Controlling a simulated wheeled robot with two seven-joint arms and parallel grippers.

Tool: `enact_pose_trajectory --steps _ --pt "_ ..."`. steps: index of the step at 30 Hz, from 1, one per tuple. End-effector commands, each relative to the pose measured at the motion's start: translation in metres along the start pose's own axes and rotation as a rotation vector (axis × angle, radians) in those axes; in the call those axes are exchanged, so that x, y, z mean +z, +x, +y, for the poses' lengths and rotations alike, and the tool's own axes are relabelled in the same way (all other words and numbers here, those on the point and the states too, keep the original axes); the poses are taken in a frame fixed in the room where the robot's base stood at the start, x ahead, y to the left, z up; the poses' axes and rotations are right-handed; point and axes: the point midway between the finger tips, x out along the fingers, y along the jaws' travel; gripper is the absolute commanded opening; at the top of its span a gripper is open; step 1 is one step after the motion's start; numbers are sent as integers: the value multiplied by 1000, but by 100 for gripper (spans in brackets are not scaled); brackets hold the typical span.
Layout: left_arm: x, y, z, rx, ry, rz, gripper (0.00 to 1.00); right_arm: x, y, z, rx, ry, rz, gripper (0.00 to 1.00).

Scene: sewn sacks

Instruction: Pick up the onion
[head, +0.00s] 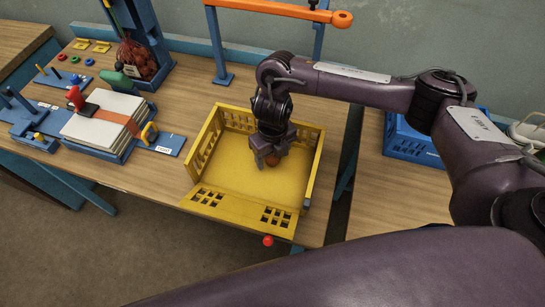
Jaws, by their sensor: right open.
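A small orange-brown round thing, which looks like the onion (272,160), is inside the yellow crate (205,195), towards its back right. My right gripper (269,155) reaches down into the crate from above, its fingers open and right at the onion. The gripper hides most of the onion, and I cannot tell whether the fingers touch it. A red net sack (137,58) of reddish-brown round things hangs in a blue stand at the back left. My left gripper is not in view.
The crate's front wall is folded down, with a red knob (268,241) in front. A blue frame with an orange bar (280,10) stands behind. Left are a stack of white sheets (103,112) and blue fixtures. A blue crate (408,140) stands right.

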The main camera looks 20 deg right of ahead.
Motion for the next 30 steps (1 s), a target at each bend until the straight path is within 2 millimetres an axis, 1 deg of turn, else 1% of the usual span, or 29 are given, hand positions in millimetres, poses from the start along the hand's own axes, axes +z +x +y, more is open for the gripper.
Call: enact_pose_trajectory --steps 2,12,13,23,26,30 --pt "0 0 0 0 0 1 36 0 0 0 0 0 0 64" --pt "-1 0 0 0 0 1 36 0 0 0 0 0 0 20" --pt "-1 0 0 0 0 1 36 0 0 0 0 0 0 16" --pt "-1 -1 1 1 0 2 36 0 -2 0 0 0 -1 16" --pt "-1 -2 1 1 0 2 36 0 -8 0 0 0 -1 16" --pt "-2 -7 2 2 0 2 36 1 -25 0 -1 -2 -4 16"
